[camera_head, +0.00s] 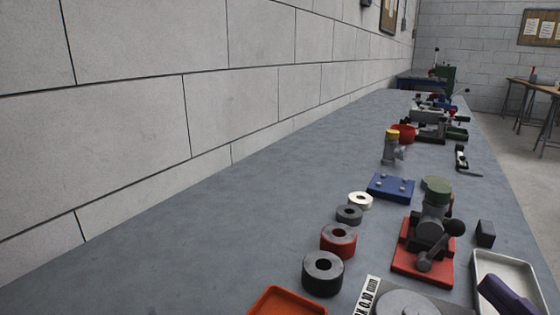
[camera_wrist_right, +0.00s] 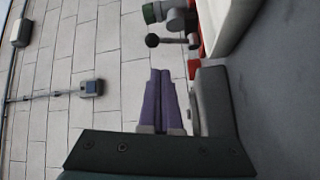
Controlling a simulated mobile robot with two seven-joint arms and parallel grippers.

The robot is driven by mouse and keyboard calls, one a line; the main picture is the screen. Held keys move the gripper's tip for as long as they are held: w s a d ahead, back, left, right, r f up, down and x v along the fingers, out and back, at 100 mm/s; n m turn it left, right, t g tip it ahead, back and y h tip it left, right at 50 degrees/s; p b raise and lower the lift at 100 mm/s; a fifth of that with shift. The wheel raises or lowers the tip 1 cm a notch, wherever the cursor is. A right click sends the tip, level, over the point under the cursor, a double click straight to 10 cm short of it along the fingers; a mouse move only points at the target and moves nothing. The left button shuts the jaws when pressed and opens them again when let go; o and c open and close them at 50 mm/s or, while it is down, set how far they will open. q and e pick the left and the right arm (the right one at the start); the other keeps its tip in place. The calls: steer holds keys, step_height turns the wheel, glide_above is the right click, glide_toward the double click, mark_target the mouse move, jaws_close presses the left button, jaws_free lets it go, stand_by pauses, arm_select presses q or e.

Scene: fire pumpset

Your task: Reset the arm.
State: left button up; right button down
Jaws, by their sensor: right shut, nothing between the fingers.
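My right gripper (camera_head: 494,287) comes in at the lower right corner of the head view, its purple fingers in front of a white tray (camera_head: 483,263). In the right wrist view its two purple fingers (camera_wrist_right: 160,76) lie side by side, shut, with nothing between them. My left gripper is in neither view. The rest of my right arm is out of the head view. A grey pump-like valve with a green cap (camera_head: 437,185) stands on a red base (camera_head: 408,262), left of the right gripper and apart from it.
On the long grey bench, several rings stand in a row, including a red one (camera_head: 338,240) and a white one (camera_head: 360,200). A blue block (camera_head: 390,187) and a small dark block (camera_head: 485,233) stand nearby. An orange tray (camera_head: 285,303) is at the front. The bench's left side is clear.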

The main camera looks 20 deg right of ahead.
steer(key=w+a+r+m+g+p, duration=0.1)
steer(key=p, duration=0.1)
steer(key=w+a+r+m+g+p, duration=0.1)
steer(key=a+r+m+g+p, duration=0.1)
steer(key=w+a+r+m+g+p, duration=0.1)
steer(key=g+p, duration=0.1)
steer(key=p, duration=0.1)
steer(key=shift+w+a+r+m, duration=0.15)
steer(key=shift+a+r+m, duration=0.15)
steer(key=shift+r, duration=0.1)
steer(key=s+a+r+m+g+y+p, duration=0.1)
steer(key=s+a+r+m+g+p, duration=0.3)
steer(key=s+r+g+p, duration=0.15)
steer(key=s+a+r+m+g+y+p, duration=0.1)
steer(key=s+a+r+m+g+p, duration=0.2)
steer(key=s+a+r+g+p, duration=0.3)
step_height(320, 180, up, 38)
steer(key=d+t+p, duration=0.1)
steer(key=p, duration=3.7)
steer(key=shift+s+d, duration=0.2)
steer(key=shift+d, duration=0.1)
steer(key=shift+s+d, duration=0.1)
